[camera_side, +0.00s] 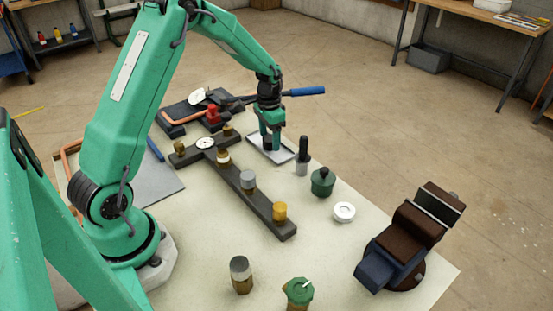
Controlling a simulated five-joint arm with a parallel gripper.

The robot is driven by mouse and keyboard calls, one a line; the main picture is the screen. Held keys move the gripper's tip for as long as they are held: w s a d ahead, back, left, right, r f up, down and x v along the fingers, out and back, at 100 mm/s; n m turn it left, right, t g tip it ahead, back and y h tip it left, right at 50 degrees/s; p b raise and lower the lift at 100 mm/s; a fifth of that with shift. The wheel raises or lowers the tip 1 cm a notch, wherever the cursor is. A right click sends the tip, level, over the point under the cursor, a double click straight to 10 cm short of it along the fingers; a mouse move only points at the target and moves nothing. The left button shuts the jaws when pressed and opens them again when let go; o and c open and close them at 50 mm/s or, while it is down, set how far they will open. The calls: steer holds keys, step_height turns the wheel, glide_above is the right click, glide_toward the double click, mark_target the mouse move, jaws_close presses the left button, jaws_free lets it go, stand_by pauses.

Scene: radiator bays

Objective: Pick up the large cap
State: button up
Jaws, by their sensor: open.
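My gripper (271,146) is open and points down over a pale, shallow tray (284,157). Its fingertips hide part of the tray, and I cannot tell whether anything lies between them. No piece is plainly marked as the large cap. A dark green, round, knobbed piece (322,182) stands to the right of the tray, apart from my gripper. A white round piece (344,212) lies beyond it, nearer the camera. A green-topped piece (298,290) stands at the near edge of the table.
A dark manifold bar (262,205) with several brass and grey fittings runs across the table (190,265). A black upright piece (303,150) stands close right of the tray. A brown and blue vise (410,240) is at the right. A blue-handled tool (305,92) lies behind my gripper.

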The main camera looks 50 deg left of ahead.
mark_target(266, 139)
steer(key=c, duration=1.1)
steer(key=shift+r, duration=0.1)
step_height(266, 139, up, 10)
steer(key=shift+f, duration=0.1)
steer(key=shift+s, duration=0.1)
stand_by(0.5)
steer(key=s, duration=0.5)
steer(key=s+r, duration=0.1)
steer(key=s, duration=0.4)
steer(key=s+r, duration=0.1)
steer(key=s, duration=0.5)
steer(key=shift+s+d+r, duration=0.1)
steer(key=shift+d+r, duration=0.05)
steer(key=shift+d, duration=0.1)
